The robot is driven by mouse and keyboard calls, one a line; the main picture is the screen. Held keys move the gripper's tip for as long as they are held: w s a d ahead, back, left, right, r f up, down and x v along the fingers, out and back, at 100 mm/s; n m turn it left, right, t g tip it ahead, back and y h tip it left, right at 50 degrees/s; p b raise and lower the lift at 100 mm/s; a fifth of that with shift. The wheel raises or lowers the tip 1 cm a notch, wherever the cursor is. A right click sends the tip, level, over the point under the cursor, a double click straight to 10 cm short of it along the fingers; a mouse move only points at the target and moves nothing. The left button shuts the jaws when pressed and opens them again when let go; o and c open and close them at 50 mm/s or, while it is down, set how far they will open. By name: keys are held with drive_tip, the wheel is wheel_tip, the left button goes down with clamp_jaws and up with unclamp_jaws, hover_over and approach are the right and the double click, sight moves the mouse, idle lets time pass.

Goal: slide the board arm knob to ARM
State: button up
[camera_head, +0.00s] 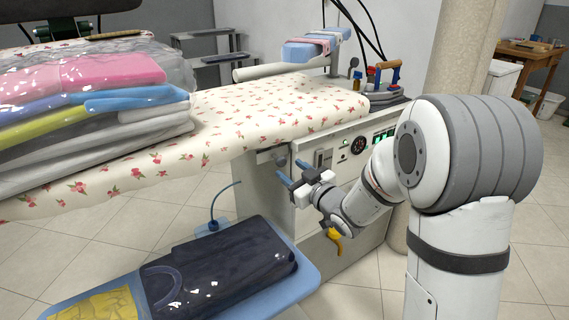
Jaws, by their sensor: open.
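The ironing station's control panel (342,146) is on the front of the white cabinet, under the flowered board. A small grey round knob (281,161) sits at the panel's left end; it looks like the board arm knob, but no ARM label is readable. My gripper (293,172) is open and empty in front of the panel's left part. Its two blue-tipped fingers point left, just below and to the right of the knob. I cannot tell whether a finger touches it. My gripper and wrist hide part of the panel.
The flowered ironing board (255,108) reaches over the cabinet, with wrapped folded clothes (85,90) at left. A blue lower shelf (300,268) with dark packed clothes juts out below my gripper. A yellow lever (334,240) hangs beneath the wrist. An iron (387,75) stands at the back.

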drive_tip(key=shift+s+d, duration=0.45)
drive_tip(key=shift+s, duration=0.15)
